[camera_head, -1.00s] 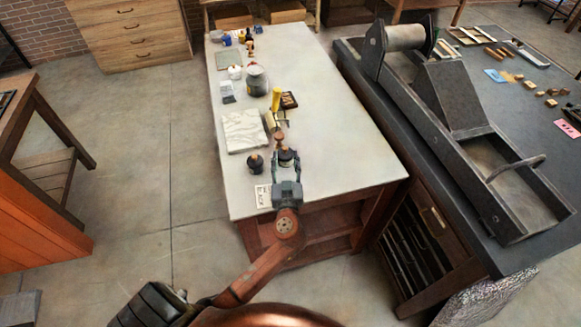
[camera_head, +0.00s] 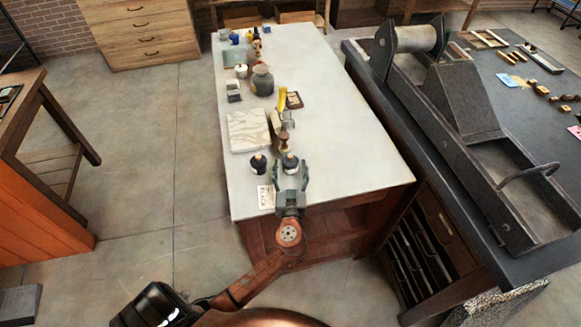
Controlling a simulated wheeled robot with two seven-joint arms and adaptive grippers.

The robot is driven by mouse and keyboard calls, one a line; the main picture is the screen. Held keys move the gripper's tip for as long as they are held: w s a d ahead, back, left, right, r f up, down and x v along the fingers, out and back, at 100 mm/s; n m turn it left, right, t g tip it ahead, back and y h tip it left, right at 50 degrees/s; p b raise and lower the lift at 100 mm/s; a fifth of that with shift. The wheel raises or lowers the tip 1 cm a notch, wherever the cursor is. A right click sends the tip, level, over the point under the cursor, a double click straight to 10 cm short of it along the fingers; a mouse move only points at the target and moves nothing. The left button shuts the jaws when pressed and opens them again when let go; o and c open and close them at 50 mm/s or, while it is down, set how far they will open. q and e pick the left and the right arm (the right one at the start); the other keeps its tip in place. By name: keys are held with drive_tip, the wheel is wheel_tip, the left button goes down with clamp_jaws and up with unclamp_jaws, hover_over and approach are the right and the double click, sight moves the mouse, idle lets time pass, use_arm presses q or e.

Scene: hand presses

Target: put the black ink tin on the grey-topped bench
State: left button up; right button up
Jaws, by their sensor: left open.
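One dark tin (camera_head: 258,164) stands free on the left. The other dark tin (camera_head: 290,161) stands at my left gripper (camera_head: 290,167), whose open fingers are on either side of it; I cannot tell if they touch it. A white card (camera_head: 265,196) with dark lettering, apparently "BLACK", lies in front of the tins. I cannot tell which tin holds black ink. The dark grey-topped bench (camera_head: 545,120) is on the right. My right gripper is not in view.
A white marbled slab (camera_head: 247,131), a yellow-handled tool (camera_head: 282,97) and a grey jar (camera_head: 262,80) stand farther back. A large press (camera_head: 465,130) takes up much of the grey bench. Small wooden blocks (camera_head: 541,89) lie beyond it.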

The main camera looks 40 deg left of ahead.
use_arm(q)
drive_tip(key=shift+r, duration=0.2)
drive_tip(key=v, duration=1.2)
